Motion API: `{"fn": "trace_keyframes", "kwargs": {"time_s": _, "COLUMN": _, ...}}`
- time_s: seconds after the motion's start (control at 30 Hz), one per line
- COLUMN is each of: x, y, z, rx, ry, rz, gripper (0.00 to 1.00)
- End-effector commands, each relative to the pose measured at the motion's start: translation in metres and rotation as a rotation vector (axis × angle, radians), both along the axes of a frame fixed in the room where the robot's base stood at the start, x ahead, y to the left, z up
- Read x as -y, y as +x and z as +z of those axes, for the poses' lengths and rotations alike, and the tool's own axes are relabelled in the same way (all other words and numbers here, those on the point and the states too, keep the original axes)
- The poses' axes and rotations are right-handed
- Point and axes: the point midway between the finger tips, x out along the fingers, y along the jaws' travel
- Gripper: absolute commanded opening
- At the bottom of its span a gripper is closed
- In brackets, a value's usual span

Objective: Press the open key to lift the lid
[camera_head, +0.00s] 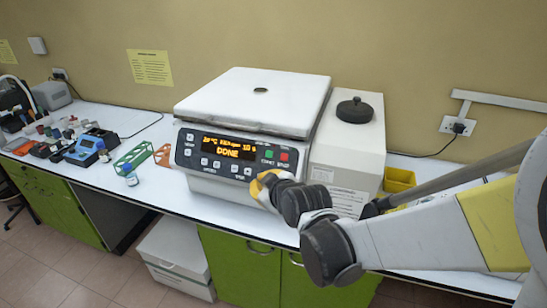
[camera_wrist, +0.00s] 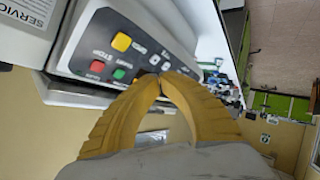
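The centrifuge (camera_head: 230,160) stands on the bench with its flat white lid (camera_head: 255,100) down. The front panel has a green key (camera_head: 268,154) and a red key (camera_head: 284,156). The wrist view shows the same red key (camera_wrist: 97,66) and green key (camera_wrist: 119,73), with a larger yellow-orange key (camera_wrist: 121,42) beside them. I cannot read which key is marked open. My gripper (camera_wrist: 160,76) has its yellow fingertips together, empty, close to the panel keys. I cannot tell whether the tips touch the panel.
A white box-like unit with a black knob (camera_head: 355,109) stands right of the centrifuge. A yellow bin (camera_head: 399,180) is behind my arm.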

Motion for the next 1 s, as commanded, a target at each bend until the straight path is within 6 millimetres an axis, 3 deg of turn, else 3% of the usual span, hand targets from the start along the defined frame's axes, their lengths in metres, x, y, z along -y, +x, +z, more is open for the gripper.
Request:
{"fn": "trace_keyframes", "kwargs": {"time_s": 0.23, "x": 0.003, "y": 0.007, "z": -0.006, "rx": 0.000, "ry": 0.000, "rz": -0.002, "gripper": 0.00}}
{"fn": "trace_keyframes", "kwargs": {"time_s": 0.7, "x": 0.021, "y": 0.057, "z": -0.041, "rx": 0.000, "ry": 0.000, "rz": -0.002, "gripper": 0.00}}
{"fn": "trace_keyframes", "kwargs": {"time_s": 1.0, "x": 0.026, "y": 0.069, "z": -0.048, "rx": -0.001, "ry": 0.000, "rz": -0.001, "gripper": 0.00}}
